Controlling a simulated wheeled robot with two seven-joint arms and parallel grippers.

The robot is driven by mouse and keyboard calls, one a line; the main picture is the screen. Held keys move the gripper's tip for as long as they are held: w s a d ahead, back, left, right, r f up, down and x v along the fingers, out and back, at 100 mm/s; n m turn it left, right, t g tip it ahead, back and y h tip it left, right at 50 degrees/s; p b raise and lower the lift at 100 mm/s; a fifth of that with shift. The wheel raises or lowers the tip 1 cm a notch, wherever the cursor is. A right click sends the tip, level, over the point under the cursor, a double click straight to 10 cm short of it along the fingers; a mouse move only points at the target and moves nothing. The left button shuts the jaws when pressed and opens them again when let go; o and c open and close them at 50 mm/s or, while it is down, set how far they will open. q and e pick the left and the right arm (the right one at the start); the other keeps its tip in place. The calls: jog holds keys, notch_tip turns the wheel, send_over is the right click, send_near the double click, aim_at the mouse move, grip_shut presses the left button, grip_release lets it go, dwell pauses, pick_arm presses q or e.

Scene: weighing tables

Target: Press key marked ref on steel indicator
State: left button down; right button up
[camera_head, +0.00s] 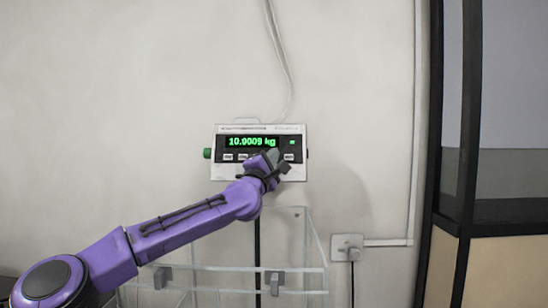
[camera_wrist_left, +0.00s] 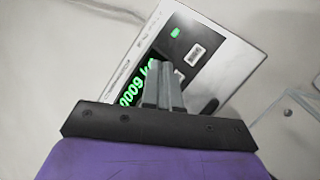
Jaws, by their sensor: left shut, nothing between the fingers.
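The steel indicator (camera_head: 217,171) hangs on the wall, with a green display reading 10.9009 kg and a row of small keys below it. My left gripper (camera_head: 275,156) is shut and empty, in front of the lower middle of the indicator. It hides part of the key row. The key labels are too small to read. In the left wrist view the indicator (camera_wrist_left: 215,35) is tilted, and the shut fingers (camera_wrist_left: 162,75) overlap its display and key area. I cannot tell whether the fingertips touch a key. My right gripper is not in view.
A green knob (camera_head: 207,153) is on the indicator's left side. A clear-walled frame (camera_head: 305,240) stands below it. A wall socket (camera_head: 347,246) with a cable is at lower right. A dark-framed partition (camera_head: 455,150) stands at the right. The wall around the indicator is clear.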

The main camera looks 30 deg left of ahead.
pick_arm(q)
jog(key=shift+w+a+f, duration=0.2)
jog(key=shift+w+a, duration=0.15)
jog(key=shift+w, duration=0.25)
jog(key=shift+w+a+f, duration=0.2)
jog(key=shift+w+a, duration=0.1)
jog(key=shift+w, duration=0.3)
jog(key=shift+s+r, duration=0.15)
jog(key=shift+s, duration=0.2)
jog(key=shift+w, duration=0.2)
jog(key=shift+s, duration=0.1)
dwell(0.5)
jog(key=shift+w+a+f+b, duration=0.2)
jog(key=shift+w+b, duration=0.1)
jog(key=shift+w, duration=0.1)
